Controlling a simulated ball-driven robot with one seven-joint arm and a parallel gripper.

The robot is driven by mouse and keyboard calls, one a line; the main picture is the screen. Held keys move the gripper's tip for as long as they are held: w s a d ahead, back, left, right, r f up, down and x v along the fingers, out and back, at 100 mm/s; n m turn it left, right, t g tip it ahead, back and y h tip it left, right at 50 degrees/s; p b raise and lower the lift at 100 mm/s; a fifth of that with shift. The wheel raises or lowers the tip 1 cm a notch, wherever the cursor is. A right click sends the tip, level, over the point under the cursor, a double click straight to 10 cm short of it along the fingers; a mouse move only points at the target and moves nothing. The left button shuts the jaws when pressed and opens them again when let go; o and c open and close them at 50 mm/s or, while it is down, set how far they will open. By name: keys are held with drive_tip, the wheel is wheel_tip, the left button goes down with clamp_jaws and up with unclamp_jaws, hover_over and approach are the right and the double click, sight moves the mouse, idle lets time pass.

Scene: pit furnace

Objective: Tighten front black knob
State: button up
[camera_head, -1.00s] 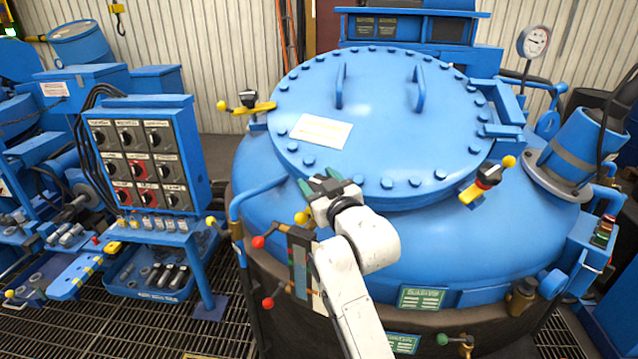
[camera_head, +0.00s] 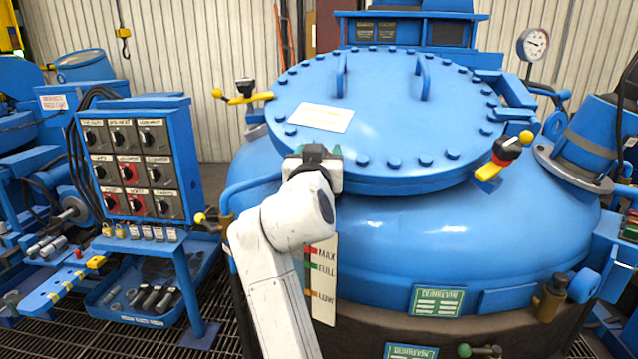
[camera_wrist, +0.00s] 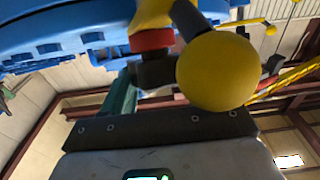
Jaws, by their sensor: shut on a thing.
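The front black knob (camera_wrist: 156,72) shows in the wrist view, below a red ring (camera_wrist: 151,40) and a yellow clamp part. A yellow ball (camera_wrist: 217,70) on a dark lever stands close beside it. My gripper (camera_head: 318,153) is at the front left rim of the blue lid (camera_head: 385,110) in the head view, hiding most of this clamp. A green finger (camera_wrist: 121,103) shows left of the knob in the wrist view. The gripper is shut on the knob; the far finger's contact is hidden.
Similar yellow clamps sit at the lid's left (camera_head: 248,97) and right (camera_head: 494,167). A switch panel (camera_head: 130,165) stands at the left. A level gauge board (camera_head: 323,280) is close beside my arm. A pressure gauge (camera_head: 533,43) stands at the back right.

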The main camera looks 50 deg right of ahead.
drive_tip(key=m+g+h+b, duration=0.1)
drive_tip(key=m+g+b, duration=0.1)
drive_tip(key=m+g+h+b, duration=0.1)
drive_tip(key=m+g+b, duration=0.1)
drive_tip(key=b, duration=0.1)
drive_tip(key=shift+f, duration=0.35)
drive_tip(key=m+g+h+b, duration=0.1)
drive_tip(key=m+g+b, duration=0.2)
drive_tip(key=g, duration=0.1)
drive_tip(key=shift+r, duration=0.2)
drive_tip(key=m+g, duration=0.4)
drive_tip(key=shift+r+m+g, duration=0.25)
drive_tip(key=shift+m+g, duration=0.05)
drive_tip(key=shift+g, duration=0.1)
drive_tip(key=shift+m+g+y+p, duration=0.5)
drive_tip(key=shift+m+g+y, duration=0.2)
drive_tip(key=shift+m+g, duration=0.8)
drive_tip(key=shift+f+g, duration=0.1)
drive_tip(key=shift+g, duration=0.3)
drive_tip(key=o, duration=1)
drive_tip(key=shift+c, duration=0.2)
drive_tip(key=shift+w, duration=0.1)
